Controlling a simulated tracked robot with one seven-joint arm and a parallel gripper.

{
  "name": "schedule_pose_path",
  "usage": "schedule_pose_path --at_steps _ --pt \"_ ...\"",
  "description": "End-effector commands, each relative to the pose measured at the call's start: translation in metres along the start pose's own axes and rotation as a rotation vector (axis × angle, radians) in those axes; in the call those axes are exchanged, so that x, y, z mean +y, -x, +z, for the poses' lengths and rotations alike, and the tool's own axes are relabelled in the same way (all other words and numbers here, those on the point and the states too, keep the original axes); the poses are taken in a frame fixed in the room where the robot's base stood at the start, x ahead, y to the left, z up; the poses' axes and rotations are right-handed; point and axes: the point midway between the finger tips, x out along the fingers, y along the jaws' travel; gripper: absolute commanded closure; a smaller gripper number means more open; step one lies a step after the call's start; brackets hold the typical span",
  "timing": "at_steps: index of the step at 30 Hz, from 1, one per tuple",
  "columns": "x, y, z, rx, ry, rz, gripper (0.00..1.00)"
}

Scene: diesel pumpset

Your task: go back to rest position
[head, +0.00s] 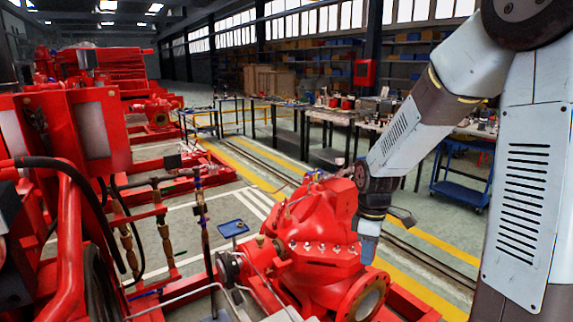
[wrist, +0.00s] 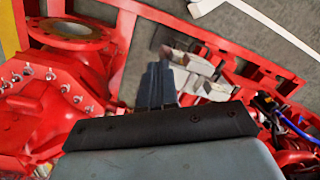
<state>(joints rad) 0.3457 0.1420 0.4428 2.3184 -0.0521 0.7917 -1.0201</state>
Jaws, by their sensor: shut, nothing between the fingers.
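My gripper (wrist: 160,80) shows in the wrist view as dark fingers close together, with nothing seen between them. In the head view my arm comes down from the upper right, and its end is at the right side of the red pump (head: 315,240). The fingertips are not clear in that view. In the wrist view the red pump casing with its bolts (wrist: 40,95) is to the left of my gripper, and a round flange (wrist: 72,30) is at the upper left. I cannot tell whether my fingers touch anything.
Red engine parts with hoses and pipes (head: 65,240) fill the left of the head view. Red frame rails (wrist: 240,70) lie beyond my fingers. A blue cart (head: 462,175) and workbenches (head: 330,117) stand farther back. Open floor with yellow lines (head: 425,235) lies right of the pump.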

Motion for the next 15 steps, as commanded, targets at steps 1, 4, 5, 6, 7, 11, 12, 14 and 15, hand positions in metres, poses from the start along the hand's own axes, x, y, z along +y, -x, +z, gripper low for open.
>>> schedule_pose_path --at_steps 1,4,5,6,7,11,12,14,15 --pt "-0.004 0.012 0.003 -0.003 -0.041 0.030 1.00" --pt "-0.013 0.032 0.010 -0.002 -0.132 0.080 1.00" --pt "-0.015 0.038 0.012 0.000 -0.160 0.094 1.00" --pt "-0.019 0.045 0.015 0.004 -0.197 0.113 1.00" --pt "-0.022 0.051 0.017 0.008 -0.225 0.128 1.00" --pt "-0.036 0.076 0.026 0.032 -0.343 0.186 1.00" --pt "-0.041 0.083 0.029 0.042 -0.380 0.203 1.00" --pt "-0.048 0.093 0.034 0.060 -0.436 0.228 1.00" --pt "-0.053 0.100 0.037 0.074 -0.472 0.244 1.00"
